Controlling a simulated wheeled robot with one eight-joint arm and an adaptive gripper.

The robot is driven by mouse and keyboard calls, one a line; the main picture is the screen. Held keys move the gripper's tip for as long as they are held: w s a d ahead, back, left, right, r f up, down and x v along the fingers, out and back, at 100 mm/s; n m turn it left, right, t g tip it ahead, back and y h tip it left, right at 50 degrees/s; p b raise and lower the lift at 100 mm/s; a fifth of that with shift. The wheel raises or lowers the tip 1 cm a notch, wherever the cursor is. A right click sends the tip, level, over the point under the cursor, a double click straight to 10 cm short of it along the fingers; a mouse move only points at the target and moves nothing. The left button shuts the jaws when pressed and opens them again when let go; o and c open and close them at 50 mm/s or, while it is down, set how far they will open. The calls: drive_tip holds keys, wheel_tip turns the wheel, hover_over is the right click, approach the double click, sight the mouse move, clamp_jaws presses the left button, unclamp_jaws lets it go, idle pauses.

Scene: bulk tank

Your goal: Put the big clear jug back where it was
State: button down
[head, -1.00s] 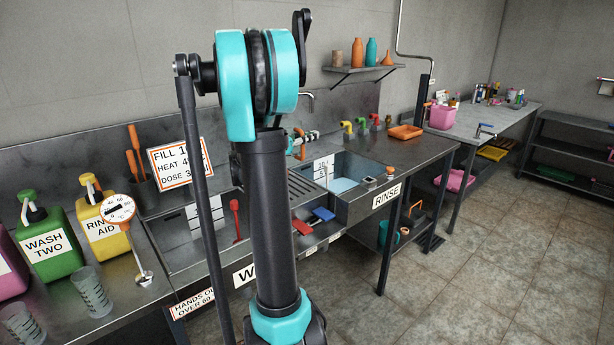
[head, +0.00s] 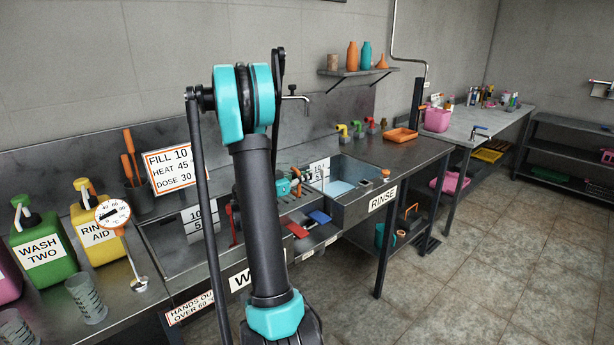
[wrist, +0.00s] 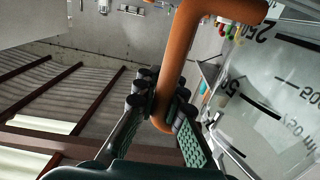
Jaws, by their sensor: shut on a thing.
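The big clear jug (wrist: 262,115) fills the right of the wrist view, with dark volume marks on its clear wall. Its orange handle (wrist: 180,62) runs down between my fingers. My gripper (wrist: 160,108) is shut on this handle. In the head view my gripper (head: 300,181) is small and partly behind my arm, in front of the rinse basin. I cannot make out the jug's clear body there, nor whether its base touches anything.
The rinse basin (head: 377,190) holds pale blue water. Red and blue brushes lie on a lower ledge before it. The wash basin (head: 165,245) is to the left, with a dial thermometer (head: 112,214), chemical jugs and small clear beakers (head: 87,298) beside it.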

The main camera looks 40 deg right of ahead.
drive_tip(key=c, duration=1.6)
unclamp_jaws()
drive_tip(key=shift+f, duration=0.1)
drive_tip(key=a, duration=1.7)
drive_tip(key=shift+a+f, duration=0.15)
drive_tip(key=shift+a, duration=0.1)
drive_tip(key=shift+s, duration=0.1)
